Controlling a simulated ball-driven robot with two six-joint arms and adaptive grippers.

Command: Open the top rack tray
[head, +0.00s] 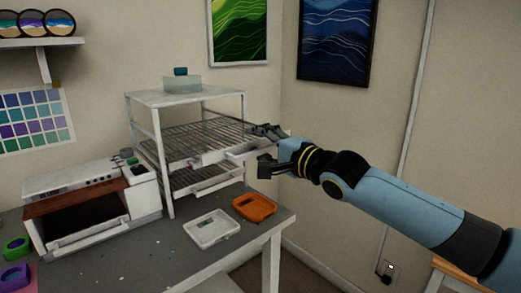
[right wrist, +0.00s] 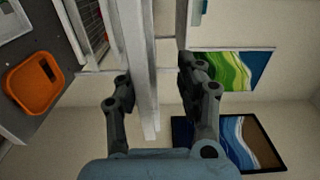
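The white rack (head: 152,135) stands on the grey table against the wall. Its top tray (head: 185,160) is a wire shelf with a white front edge, and its right end reaches out past the rack's right post. The lower tray (head: 215,183) sits below it, inside the rack. My right gripper (head: 262,143) is at the right end of the top tray's front. In the right wrist view its fingers (right wrist: 163,88) are spread apart on either side of a white bar (right wrist: 140,75). I cannot tell whether either finger touches it. My left gripper is out of view.
A clear box with a teal item (head: 181,80) is on the rack's top. A white oven (head: 90,205) stands left of the rack. The floor right of the table looks clear.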

